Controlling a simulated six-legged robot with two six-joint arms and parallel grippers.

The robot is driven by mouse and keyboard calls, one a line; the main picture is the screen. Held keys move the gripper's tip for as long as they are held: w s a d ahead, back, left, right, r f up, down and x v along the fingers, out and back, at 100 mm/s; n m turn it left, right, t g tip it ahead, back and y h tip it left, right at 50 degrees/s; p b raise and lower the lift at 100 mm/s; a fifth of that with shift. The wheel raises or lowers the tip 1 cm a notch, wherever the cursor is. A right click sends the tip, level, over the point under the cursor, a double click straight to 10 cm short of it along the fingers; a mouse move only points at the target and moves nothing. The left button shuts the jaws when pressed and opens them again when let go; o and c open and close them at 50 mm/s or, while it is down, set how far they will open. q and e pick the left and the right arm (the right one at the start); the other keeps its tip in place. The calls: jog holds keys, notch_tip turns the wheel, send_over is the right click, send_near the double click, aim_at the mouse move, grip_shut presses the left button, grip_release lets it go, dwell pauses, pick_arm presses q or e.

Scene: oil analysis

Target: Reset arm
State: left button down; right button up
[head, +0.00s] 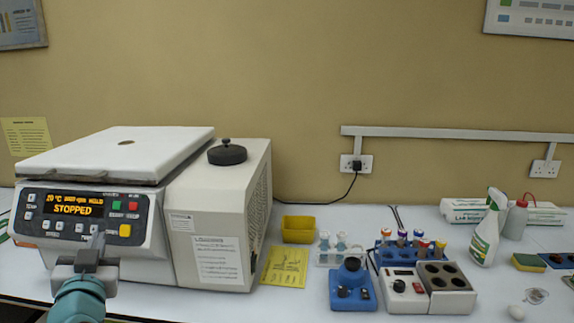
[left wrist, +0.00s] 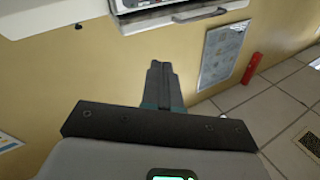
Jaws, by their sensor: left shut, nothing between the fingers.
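My left gripper (head: 96,245) is in front of the centrifuge's control panel at the lower left of the head view. Its fingers are shut with nothing between them, and they cover part of the panel's lower buttons. In the left wrist view the shut fingers (left wrist: 161,85) point toward a tan wall. The centrifuge (head: 215,225) is white, with its lid (head: 110,152) lying flat on top. Its display (head: 73,205) reads STOPPED in orange. I cannot tell whether the fingertips touch the panel. My right gripper is not in view.
Right of the centrifuge on the white bench stand a yellow tray (head: 298,230), a yellow sheet (head: 285,266), a blue device (head: 352,288), a tube rack (head: 408,252), a heating block (head: 445,285) and a spray bottle (head: 487,232).

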pick_arm(q)
jog(key=w+d+f+m+g+h, duration=0.1)
jog(key=w+d+f, duration=0.1)
jog(key=f, duration=0.5)
jog(key=w+d+f+m+g+h, duration=0.1)
jog(key=f, duration=0.6)
jog(key=s+d+f+g+h, duration=0.2)
jog(key=s+d+f, duration=0.15)
jog(key=f, duration=0.55)
jog(key=s+d+f+m+g+h, duration=0.1)
jog(key=s+d+f+g, duration=0.2)
jog(key=f, duration=0.5)
jog(key=s+d+f+g+h, duration=0.2)
jog(key=d+f, duration=0.2)
jog(key=f, duration=0.5)
jog(key=s+d+f+n+g+h, duration=0.1)
jog(key=s+d+f+g, duration=0.2)
jog(key=s, duration=0.4)
jog(key=s+d+f+n+g+h, duration=0.1)
jog(key=s+d+f+g, duration=0.1)
jog(key=s, duration=0.5)
jog(key=s+d+f+n+g+h, duration=0.1)
jog(key=s+d+f+n+g, duration=0.1)
jog(key=s, duration=0.5)
notch_tip(320, 180, down, 3)
jog(key=shift+s+d+f+g+h, duration=0.25)
jog(key=shift+d+g, duration=0.55)
jog(key=shift+d, duration=0.4)
